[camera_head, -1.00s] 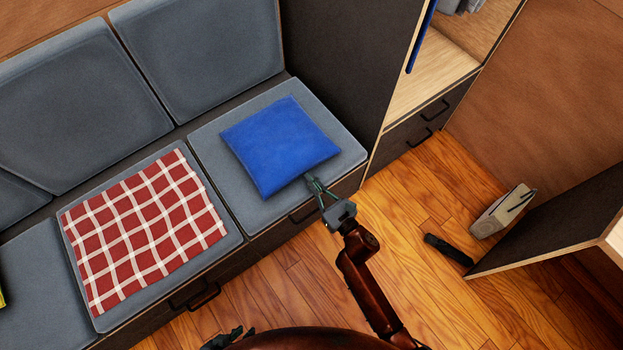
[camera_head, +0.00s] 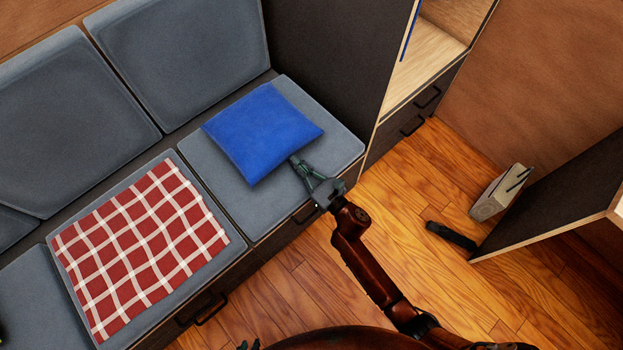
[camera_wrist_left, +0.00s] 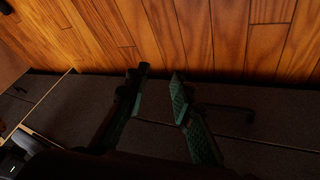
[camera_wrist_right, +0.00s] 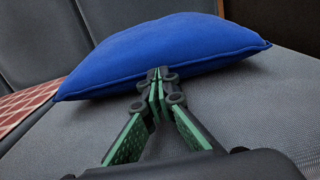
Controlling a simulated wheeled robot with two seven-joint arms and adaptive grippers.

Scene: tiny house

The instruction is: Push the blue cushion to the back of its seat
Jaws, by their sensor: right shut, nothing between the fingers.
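The blue cushion (camera_head: 262,132) lies on the grey seat pad (camera_head: 335,138) at the right end of the bench. Its far edge is close to the backrest side of the pad, with bare pad to its right and in front. My right gripper (camera_head: 294,159) is shut and empty, its tips at the cushion's front edge. In the right wrist view the tips (camera_wrist_right: 156,75) meet the lower front seam of the cushion (camera_wrist_right: 165,50). My left gripper (camera_wrist_left: 160,74) is open and empty, low before the dark bench front; only a bit shows at the bottom of the head view.
A red checked cloth (camera_head: 135,245) lies on the seat pad to the left. Grey backrest cushions (camera_head: 180,58) stand behind. A dark panel (camera_head: 330,50) closes the bench's right end. A pale box (camera_head: 500,193) and a black object (camera_head: 451,236) lie on the wooden floor.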

